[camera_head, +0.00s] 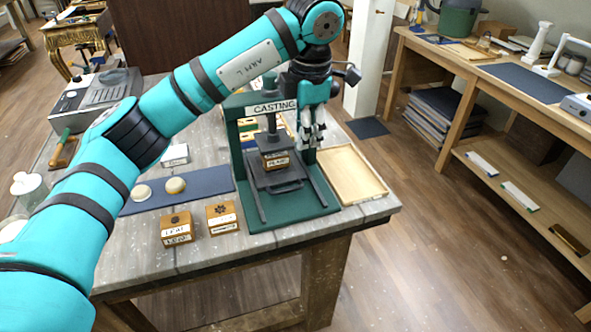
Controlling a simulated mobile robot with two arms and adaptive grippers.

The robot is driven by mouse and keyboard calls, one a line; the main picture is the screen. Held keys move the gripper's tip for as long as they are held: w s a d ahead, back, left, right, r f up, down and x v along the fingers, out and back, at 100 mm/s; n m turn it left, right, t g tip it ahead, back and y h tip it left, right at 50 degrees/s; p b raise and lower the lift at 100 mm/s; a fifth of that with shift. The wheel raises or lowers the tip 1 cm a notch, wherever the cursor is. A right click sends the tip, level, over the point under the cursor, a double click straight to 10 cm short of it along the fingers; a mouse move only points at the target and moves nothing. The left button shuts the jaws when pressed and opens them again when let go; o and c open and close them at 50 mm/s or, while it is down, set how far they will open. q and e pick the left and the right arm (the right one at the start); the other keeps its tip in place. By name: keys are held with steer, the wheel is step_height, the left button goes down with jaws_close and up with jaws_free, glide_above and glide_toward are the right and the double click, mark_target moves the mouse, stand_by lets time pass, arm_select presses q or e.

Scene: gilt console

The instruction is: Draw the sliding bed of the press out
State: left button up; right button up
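The green press (236,150) stands near the table's front right corner, with a "CASTING" sign on its top beam. Its dark sliding bed (262,180) lies between two rails under the screw, with a bar handle (287,188) along its front edge. The rails in front of the bed are bare. A small wooden block with a white label (276,163) sits on the bed beneath the screw. My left gripper (313,143) points down beside the press's right post, above and right of the bed, apart from the handle. Its finger gap is unclear. My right gripper is out of view.
Two wooden blocks (177,229) (222,218) stand left of the press, before a blue mat (208,181) with round pale pieces. A shallow wooden tray (352,177) lies right of the press. The table's front edge is close before the press's green base.

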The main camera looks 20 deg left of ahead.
arm_select(q)
steer(key=p, duration=0.3)
glide_toward(298, 186)
steer(key=f, duration=0.5)
steer(key=w+f, duration=0.1)
steer(key=f, duration=0.1)
steer(key=shift+a+f, duration=0.25)
steer(key=shift+f, duration=0.35)
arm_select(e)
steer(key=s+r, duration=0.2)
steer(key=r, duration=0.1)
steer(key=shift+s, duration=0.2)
arm_select(q)
steer(key=shift+c, duration=0.2)
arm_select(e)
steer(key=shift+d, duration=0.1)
arm_select(q)
jaws_close()
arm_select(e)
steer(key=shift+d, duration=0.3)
